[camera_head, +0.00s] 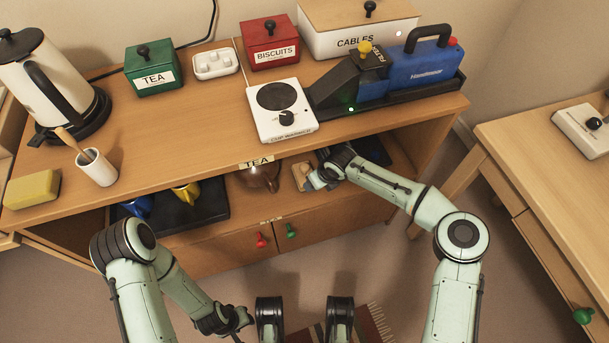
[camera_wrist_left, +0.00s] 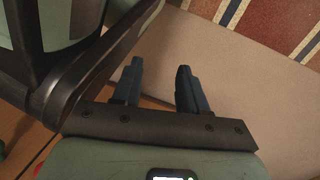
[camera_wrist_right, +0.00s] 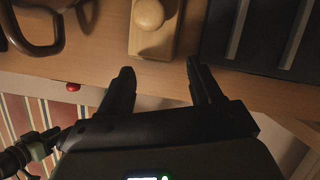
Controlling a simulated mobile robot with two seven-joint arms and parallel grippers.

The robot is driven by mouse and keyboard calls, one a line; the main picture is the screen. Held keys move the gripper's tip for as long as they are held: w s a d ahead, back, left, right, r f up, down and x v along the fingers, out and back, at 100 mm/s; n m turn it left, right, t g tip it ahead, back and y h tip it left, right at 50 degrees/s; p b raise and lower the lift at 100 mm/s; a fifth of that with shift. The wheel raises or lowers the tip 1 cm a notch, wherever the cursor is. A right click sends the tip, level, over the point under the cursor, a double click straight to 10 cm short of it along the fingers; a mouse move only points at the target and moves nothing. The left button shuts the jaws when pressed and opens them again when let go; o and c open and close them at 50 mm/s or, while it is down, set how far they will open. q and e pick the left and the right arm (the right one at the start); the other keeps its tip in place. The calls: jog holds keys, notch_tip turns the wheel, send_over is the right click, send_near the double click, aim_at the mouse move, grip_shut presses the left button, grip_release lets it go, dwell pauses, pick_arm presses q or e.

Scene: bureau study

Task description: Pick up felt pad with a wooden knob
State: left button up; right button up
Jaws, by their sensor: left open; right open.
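The felt pad with a wooden knob (camera_wrist_right: 137,42) lies on the lower shelf in the right wrist view. Its round pale knob (camera_wrist_right: 149,14) stands up from a light, narrow block. In the head view the pad (camera_head: 299,174) is partly hidden by my right gripper (camera_head: 318,181), which reaches into the shelf. My right gripper (camera_wrist_right: 160,72) is open and empty, its fingertips apart from the pad and short of it. My left gripper (camera_head: 243,320) hangs low over the floor in front of the cabinet; in the left wrist view its fingers (camera_wrist_left: 160,67) are open and empty.
A brown teapot (camera_head: 262,177) stands left of the pad. A dark ridged tray (camera_wrist_right: 265,35) lies to its right in the right wrist view. The cabinet top (camera_head: 212,117) is above the shelf. Red (camera_head: 261,240) and green (camera_head: 291,231) knobs stick out of the doors below.

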aim_at(306, 167)
jog(key=w+a, duration=0.1)
jog(key=w, duration=0.1)
jog(key=w+a+b, duration=0.1)
jog(key=w+a, duration=0.1)
jog(key=shift+w+a+b, duration=0.2)
jog(key=shift+w+b, duration=0.1)
jog(key=shift+w+a+f+b, duration=0.15)
jog(key=shift+w+f+b, duration=0.15)
jog(key=shift+f, duration=0.3)
pick_arm(q)
jog(key=shift+g, duration=0.9)
jog(key=s, duration=0.1)
jog(key=s+f, duration=0.1)
jog(key=s, duration=0.1)
jog(key=s+f, duration=0.1)
jog(key=shift+s+a+f, duration=0.1)
jog(key=shift+s+a, duration=0.15)
pick_arm(e)
jog(key=shift+s, duration=0.1)
jog(key=c, duration=1.1)
